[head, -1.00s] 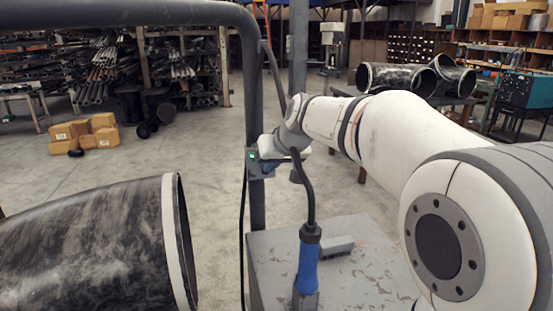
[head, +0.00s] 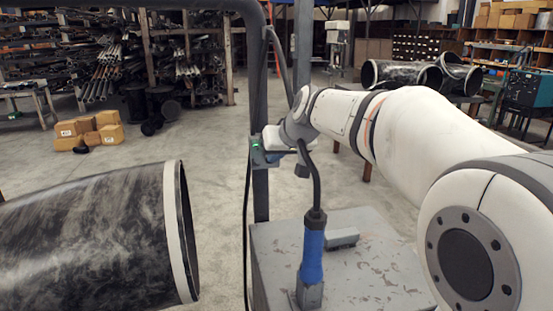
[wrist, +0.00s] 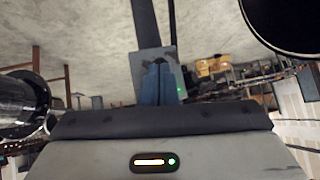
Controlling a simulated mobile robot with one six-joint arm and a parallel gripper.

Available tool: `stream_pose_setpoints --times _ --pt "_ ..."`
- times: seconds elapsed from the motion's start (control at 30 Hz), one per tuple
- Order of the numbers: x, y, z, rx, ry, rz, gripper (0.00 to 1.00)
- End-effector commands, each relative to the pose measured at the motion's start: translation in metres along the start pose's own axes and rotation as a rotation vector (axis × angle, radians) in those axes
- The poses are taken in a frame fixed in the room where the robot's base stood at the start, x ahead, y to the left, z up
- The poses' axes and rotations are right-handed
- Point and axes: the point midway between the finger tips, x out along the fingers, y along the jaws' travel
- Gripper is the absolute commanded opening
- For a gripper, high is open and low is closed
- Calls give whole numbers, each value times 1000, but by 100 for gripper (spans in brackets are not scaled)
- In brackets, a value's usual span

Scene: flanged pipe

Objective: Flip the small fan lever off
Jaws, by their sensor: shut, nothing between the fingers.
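A small grey switch box (head: 264,160) with a green light is fixed to the dark upright post in the head view. In the wrist view the grey plate of the box (wrist: 146,58) lies straight ahead of my gripper (wrist: 161,68). The blue fingers are together with nothing between them, and their tips overlap the plate in the picture. I cannot tell whether they touch it. The green light shows just right of the fingers. The fan lever cannot be made out; the fingers may cover it. In the head view my white wrist hides part of the box.
A blue-handled torch (head: 312,255) with a black cable stands on a worn grey cart (head: 375,275) below my arm. A large flanged pipe (head: 95,235) fills the lower left. Cardboard boxes (head: 90,130) lie on the floor behind. Open floor lies between pipe and post.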

Motion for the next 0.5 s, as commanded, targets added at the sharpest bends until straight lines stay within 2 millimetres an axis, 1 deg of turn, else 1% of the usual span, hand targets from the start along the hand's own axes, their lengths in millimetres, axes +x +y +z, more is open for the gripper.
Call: stream_pose_setpoints --times 0.27,0.5 --pt "6 2 8 -9 48 1 0" --pt "13 3 19 -26 138 1 0"
